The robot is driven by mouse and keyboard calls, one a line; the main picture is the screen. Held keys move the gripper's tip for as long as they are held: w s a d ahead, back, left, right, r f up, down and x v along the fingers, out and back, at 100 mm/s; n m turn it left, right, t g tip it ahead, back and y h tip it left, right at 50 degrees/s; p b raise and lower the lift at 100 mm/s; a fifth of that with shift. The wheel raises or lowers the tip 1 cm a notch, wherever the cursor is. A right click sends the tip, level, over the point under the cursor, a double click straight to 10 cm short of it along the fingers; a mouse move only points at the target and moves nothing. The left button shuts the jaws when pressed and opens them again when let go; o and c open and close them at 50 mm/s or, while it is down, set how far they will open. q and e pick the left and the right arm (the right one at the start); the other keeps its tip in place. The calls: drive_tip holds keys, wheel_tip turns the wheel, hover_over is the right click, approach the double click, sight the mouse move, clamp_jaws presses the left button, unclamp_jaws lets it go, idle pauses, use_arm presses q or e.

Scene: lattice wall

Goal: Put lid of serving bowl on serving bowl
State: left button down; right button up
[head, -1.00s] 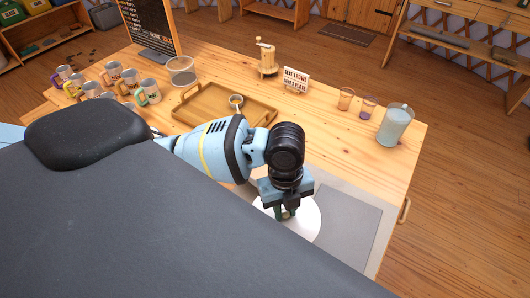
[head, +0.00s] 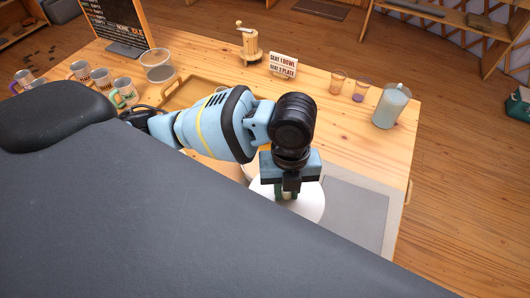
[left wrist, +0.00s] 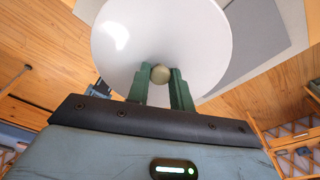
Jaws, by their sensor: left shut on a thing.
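The lid of the serving bowl is a round white disc (head: 312,206) with a small knob. In the head view it sits below my left gripper (head: 287,192), near the table's front. In the left wrist view the lid (left wrist: 125,45) fills the top middle, and its knob (left wrist: 160,74) is between the two green fingers of my left gripper (left wrist: 160,82). The gripper is shut on the knob. A pale curved edge shows beside the gripper in the head view, mostly hidden by my arm; I cannot tell whether it is the serving bowl. My right gripper is not in view.
A grey mat (head: 357,215) lies right of the lid. A wooden tray (head: 184,94) is behind my arm. A jug (head: 391,106), two cups, a small sign (head: 283,65), a grinder (head: 248,45), a glass container (head: 158,66) and several mugs stand farther back.

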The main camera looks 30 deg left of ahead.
use_arm(q)
drive_tip(key=shift+a+r, duration=0.1)
drive_tip(key=shift+r, duration=0.05)
drive_tip(key=shift+w, duration=0.1)
drive_tip(key=w+a+f, duration=0.1)
drive_tip(key=w+a, duration=0.8)
drive_tip(key=w, duration=0.2)
drive_tip(key=shift+a+f, duration=0.2)
drive_tip(key=shift+a, duration=0.15)
drive_tip(key=shift+a, duration=0.1)
drive_tip(key=f, duration=0.2)
drive_tip(key=w+f, duration=0.1)
drive_tip(key=shift+a+f, duration=0.3)
drive_tip(key=shift+a, duration=0.05)
drive_tip(key=shift+s+f+b, duration=0.1)
drive_tip(key=shift+f+b, duration=0.25)
drive_tip(key=shift+f, duration=0.25)
drive_tip(key=c, duration=1.2)
unclamp_jaws()
drive_tip(key=shift+c, duration=0.2)
